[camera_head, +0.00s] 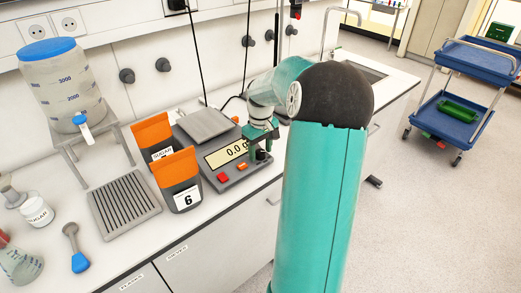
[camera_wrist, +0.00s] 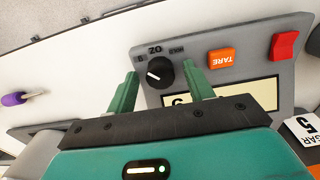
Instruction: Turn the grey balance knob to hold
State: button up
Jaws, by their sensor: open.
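The balance (camera_head: 226,183) stands on the bench with a lit display (camera_head: 228,153) and a flat pan (camera_head: 205,123). Its knob (camera_wrist: 160,73) looks dark grey to black, with a white pointer mark toward the left in the wrist view. Small labels sit around the knob; they are upside down or too small to read surely. My gripper (camera_wrist: 163,78) is open, with one green finger on each side of the knob. I cannot tell whether the fingers touch it. In the head view my gripper (camera_head: 262,138) is over the balance's right end, near the knob (camera_head: 263,155).
An orange TARE button (camera_wrist: 221,59) and a red button (camera_wrist: 285,45) sit beside the knob. Orange-topped pouches (camera_head: 181,185) stand left of the balance. A drain rack (camera_head: 125,205) and a water container (camera_head: 62,85) are farther left. A cable hangs behind the balance.

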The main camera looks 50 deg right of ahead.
jog(key=shift+f, duration=0.1)
jog(key=c, duration=1)
jog(key=shift+o, duration=0.2)
jog(key=shift+m, duration=0.4)
jog(key=m, duration=0.3)
jog(key=shift+m, duration=0.3)
jog(key=m, duration=0.4)
jog(key=shift+m, duration=0.3)
jog(key=m, duration=0.9)
